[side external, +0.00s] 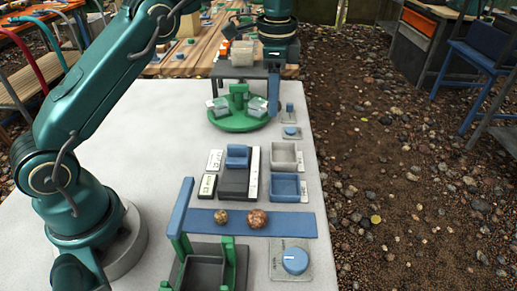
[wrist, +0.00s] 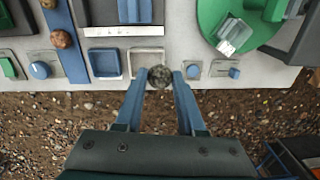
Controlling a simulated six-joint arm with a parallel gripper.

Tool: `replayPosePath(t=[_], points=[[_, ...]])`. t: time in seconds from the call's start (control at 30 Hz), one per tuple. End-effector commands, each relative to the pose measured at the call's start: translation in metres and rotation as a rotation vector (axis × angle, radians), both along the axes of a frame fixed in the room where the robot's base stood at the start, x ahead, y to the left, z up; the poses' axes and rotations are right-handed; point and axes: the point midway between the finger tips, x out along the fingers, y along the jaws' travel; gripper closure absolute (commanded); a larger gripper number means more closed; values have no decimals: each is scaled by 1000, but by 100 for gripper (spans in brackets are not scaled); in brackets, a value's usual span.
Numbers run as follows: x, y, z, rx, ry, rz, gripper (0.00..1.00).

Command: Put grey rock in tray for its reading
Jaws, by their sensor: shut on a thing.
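A rough dark grey rock (wrist: 159,76) is pinched between the fingertips of my gripper (wrist: 159,78) in the wrist view. In that view it overlaps the near edge of an empty grey tray (wrist: 131,58); its height above it cannot be told.
A blue strip (side external: 290,222) bears two brownish rocks (side external: 257,219). Blue knobs (side external: 295,260) sit along the table's right side. A green turntable (side external: 238,122) with small pale boxes is farther back. Stony ground lies past the table edge.

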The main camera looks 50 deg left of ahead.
Motion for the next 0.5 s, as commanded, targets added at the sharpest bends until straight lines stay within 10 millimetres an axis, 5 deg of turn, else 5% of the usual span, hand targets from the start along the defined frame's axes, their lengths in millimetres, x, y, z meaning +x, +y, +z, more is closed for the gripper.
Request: replayPosePath(t=[0.13, 0.5], points=[[5, -24, -18, 1, 2, -63, 100], [2, -35, -34, 1, -2, -89, 100]])
